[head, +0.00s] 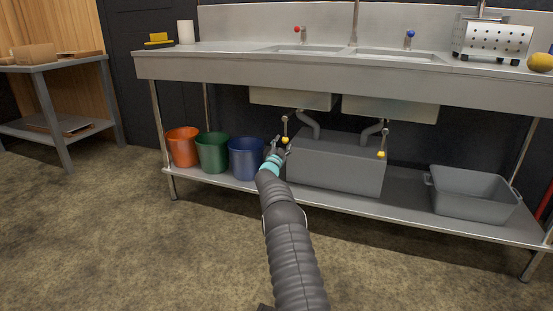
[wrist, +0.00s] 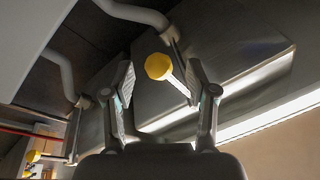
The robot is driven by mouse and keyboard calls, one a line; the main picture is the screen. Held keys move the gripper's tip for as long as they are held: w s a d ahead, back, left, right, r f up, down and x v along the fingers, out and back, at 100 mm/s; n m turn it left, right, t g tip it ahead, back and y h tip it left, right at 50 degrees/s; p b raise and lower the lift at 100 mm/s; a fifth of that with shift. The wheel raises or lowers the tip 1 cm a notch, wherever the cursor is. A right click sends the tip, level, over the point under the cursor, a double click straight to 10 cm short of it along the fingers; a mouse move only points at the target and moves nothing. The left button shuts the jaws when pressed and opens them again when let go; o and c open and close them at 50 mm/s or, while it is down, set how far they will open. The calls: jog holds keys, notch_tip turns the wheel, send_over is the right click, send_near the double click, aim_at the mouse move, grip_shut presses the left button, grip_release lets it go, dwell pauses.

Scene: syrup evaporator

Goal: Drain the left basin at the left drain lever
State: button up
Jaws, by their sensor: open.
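The left drain lever (head: 285,131) hangs below the left basin (head: 290,98), its thin rod ending in a yellow knob at the bottom. In the head view my gripper (head: 279,147) is open right beside this knob. In the wrist view the yellow knob (wrist: 159,66) appears between the open fingers of my gripper (wrist: 161,75), with its rod running down to the right. I see no finger closed on it, and I cannot tell whether either finger touches it. The basin's inside is mostly hidden from this low angle.
A second lever with a yellow knob (head: 382,154) hangs under the right basin (head: 390,108). A grey box (head: 335,165) stands behind and right of my gripper, under the drain pipes. A blue bucket (head: 246,160) is close on the left. A grey tub (head: 472,195) sits farther right.

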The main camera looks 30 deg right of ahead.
jog(key=v, duration=0.9)
dwell(0.6)
